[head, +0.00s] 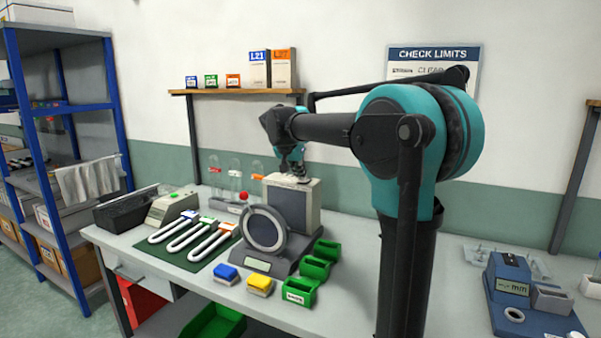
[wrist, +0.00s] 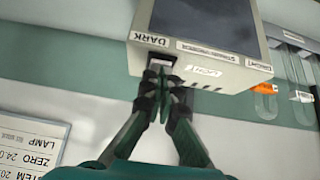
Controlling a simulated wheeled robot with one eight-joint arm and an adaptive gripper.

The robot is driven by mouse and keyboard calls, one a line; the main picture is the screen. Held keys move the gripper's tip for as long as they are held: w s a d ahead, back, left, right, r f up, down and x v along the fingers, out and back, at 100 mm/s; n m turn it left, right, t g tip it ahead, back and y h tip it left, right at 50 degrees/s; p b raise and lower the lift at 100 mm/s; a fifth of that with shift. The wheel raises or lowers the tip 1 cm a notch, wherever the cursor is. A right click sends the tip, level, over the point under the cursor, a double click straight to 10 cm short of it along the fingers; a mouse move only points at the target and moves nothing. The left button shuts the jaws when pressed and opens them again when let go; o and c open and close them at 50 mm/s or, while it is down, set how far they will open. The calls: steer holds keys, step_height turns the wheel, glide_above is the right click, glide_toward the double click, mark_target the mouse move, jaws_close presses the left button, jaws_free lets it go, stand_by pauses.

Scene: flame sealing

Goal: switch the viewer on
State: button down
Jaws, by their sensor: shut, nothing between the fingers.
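The viewer (head: 298,200) is a beige box with a dark front screen on a grey base with a round ring, standing on the bench. In the wrist view its screen (wrist: 205,18) and beige edge (wrist: 240,70) show at the top, with a label reading DARK. A small pale switch (wrist: 162,62) sits in a dark recess on the edge face, partly covered by my fingertips. My gripper (wrist: 163,78) is shut and empty, its tips at the switch; I cannot tell whether they touch it. In the head view my gripper (head: 292,170) is above the viewer's top.
White U-shaped tubes lie on a green mat (head: 170,246) to the left. Green bins (head: 315,268) and blue and yellow blocks (head: 260,284) stand in front and right. A shelf (head: 238,92) hangs above.

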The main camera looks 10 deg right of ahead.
steer(key=shift+s+a+f, duration=0.15)
steer(key=shift+f, duration=0.35)
steer(key=shift+r, duration=0.15)
steer(key=shift+r, duration=0.7)
